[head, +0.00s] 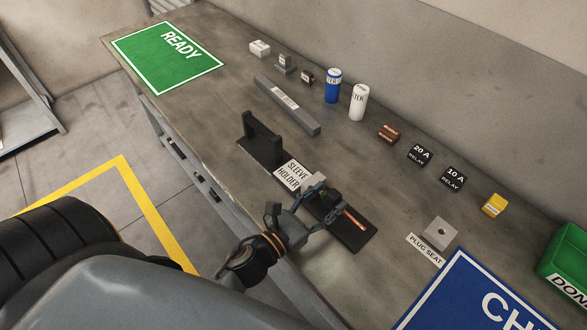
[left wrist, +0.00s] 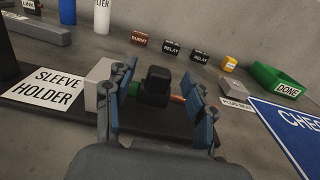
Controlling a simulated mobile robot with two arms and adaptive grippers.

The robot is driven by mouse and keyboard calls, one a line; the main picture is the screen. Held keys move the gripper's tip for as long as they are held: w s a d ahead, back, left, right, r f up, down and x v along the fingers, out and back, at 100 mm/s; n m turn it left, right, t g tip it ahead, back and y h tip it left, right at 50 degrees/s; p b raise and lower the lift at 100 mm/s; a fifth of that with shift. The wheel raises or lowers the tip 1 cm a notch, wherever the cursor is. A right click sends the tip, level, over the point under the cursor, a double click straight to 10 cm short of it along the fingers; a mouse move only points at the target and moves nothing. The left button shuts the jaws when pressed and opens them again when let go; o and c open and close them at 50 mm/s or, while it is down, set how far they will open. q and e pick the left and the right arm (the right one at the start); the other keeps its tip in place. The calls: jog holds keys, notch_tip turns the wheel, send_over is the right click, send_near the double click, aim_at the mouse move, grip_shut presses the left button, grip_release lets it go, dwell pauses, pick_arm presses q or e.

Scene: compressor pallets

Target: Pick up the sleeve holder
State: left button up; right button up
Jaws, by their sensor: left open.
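A copper-coloured rod (head: 355,218) shows above the plate, with a green part near the gripper. My left gripper (head: 323,202) is low over this assembly, with its fingers open. In the left wrist view a black block (left wrist: 156,88) appears between the spread fingers; contact cannot be told. My fingers partly hide the assembly. My right gripper is not in view.
A black upright stand (head: 262,138) is left of the label. A blue cylinder (head: 333,86), a white cylinder (head: 358,102) and small labelled parts line the back. A plug seat block (head: 440,231), blue sign (head: 462,295) and green DONE bin (head: 567,260) are right. The green READY mat (head: 160,66) is clear.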

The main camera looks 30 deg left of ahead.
aim_at(335, 193)
pick_arm(q)
jog(key=shift+x, duration=1.55)
jog(key=shift+f, duration=0.1)
grip_shut()
